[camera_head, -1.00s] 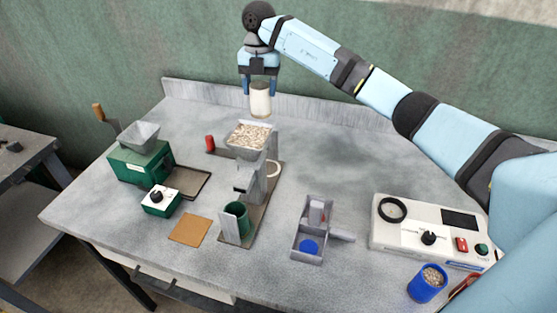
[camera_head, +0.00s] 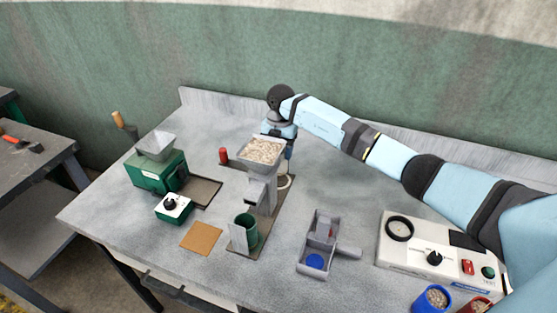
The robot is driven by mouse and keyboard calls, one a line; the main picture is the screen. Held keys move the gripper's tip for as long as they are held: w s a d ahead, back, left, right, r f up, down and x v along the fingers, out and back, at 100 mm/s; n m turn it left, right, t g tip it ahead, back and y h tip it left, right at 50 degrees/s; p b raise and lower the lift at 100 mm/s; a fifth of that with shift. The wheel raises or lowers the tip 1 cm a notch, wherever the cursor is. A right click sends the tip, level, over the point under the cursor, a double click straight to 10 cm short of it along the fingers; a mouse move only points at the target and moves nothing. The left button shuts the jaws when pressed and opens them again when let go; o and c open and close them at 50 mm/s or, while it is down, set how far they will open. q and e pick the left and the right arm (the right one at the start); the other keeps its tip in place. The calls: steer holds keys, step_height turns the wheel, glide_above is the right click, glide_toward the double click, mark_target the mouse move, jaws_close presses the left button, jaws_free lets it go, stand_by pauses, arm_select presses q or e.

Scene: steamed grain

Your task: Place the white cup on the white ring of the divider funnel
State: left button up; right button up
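The divider funnel's hopper (camera_head: 262,151) is full of pale grain and stands near the middle of the bench on a grey stand. Its white ring (camera_head: 284,182) shows low behind the stand, to the right of it. My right gripper (camera_head: 288,148) is pointing down just behind the hopper, above the white ring. The hopper hides most of its fingers, and the white cup held in it a second ago is hidden too. I cannot tell whether the cup touches the ring. My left gripper is not in view.
A green cup (camera_head: 245,229) stands at the front of the divider. A grey tray (camera_head: 315,260), a white instrument (camera_head: 431,258) and a blue cup of grain (camera_head: 432,299) are on the right.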

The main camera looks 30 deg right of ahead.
step_height(320, 180, down, 4)
steer(key=shift+f, duration=0.1)
steer(key=shift+f, duration=0.15)
steer(key=o, duration=1.1)
steer(key=shift+r, duration=0.2)
steer(key=r, duration=0.8)
steer(key=w+d+r, duration=0.1)
steer(key=r, duration=0.2)
steer(key=shift+r+b, duration=0.4)
